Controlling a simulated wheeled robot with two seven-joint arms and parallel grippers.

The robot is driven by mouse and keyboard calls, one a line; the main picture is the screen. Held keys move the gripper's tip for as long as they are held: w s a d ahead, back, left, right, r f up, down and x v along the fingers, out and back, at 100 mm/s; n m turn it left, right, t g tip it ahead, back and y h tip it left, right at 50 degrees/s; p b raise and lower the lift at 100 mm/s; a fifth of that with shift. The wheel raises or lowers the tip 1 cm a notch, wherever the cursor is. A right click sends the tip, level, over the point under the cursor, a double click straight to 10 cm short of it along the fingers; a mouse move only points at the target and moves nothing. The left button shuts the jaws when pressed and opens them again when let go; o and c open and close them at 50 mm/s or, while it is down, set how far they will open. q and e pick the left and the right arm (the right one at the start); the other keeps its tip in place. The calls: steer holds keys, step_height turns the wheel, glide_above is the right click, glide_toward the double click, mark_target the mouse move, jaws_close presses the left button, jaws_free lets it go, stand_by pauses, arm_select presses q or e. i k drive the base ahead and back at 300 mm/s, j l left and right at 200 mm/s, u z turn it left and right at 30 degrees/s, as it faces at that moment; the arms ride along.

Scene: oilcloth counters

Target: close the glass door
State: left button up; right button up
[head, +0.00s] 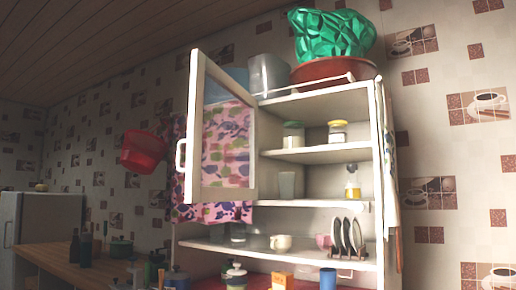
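The glass door (249,190) has a white frame and a clear pane. It stands swung open on the left side of a white wall cupboard (384,150). Its white handle (181,155) is on the left edge of the frame. A patterned pink and blue cloth shows through and below the pane. The cupboard's shelves are exposed, with jars, glasses and a small yellow-labelled bottle on them. Neither of my grippers is in the head view, and nothing touches the door.
A red colander (143,151) hangs on the wall left of the door. A wooden counter (55,257) with bottles and pots stands lower left, beside a white fridge (42,222). Plates in a rack (346,238) and a cup (281,243) sit on the lower shelf. Jars and pots crowd below.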

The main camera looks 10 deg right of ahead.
mark_target(201, 66)
steer(key=i+j+z, duration=0.15)
steer(key=z, duration=0.25)
steer(key=i+j+z, duration=0.1)
steer(key=j+z, duration=0.15)
steer(key=z, duration=0.15)
steer(key=i+j+z, duration=0.1)
steer(key=j+z, duration=0.15)
steer(key=z, duration=0.15)
steer(key=i+j+z, duration=0.2)
steer(key=j, duration=0.75)
steer(key=j+z, duration=0.15)
steer(key=j, duration=0.75)
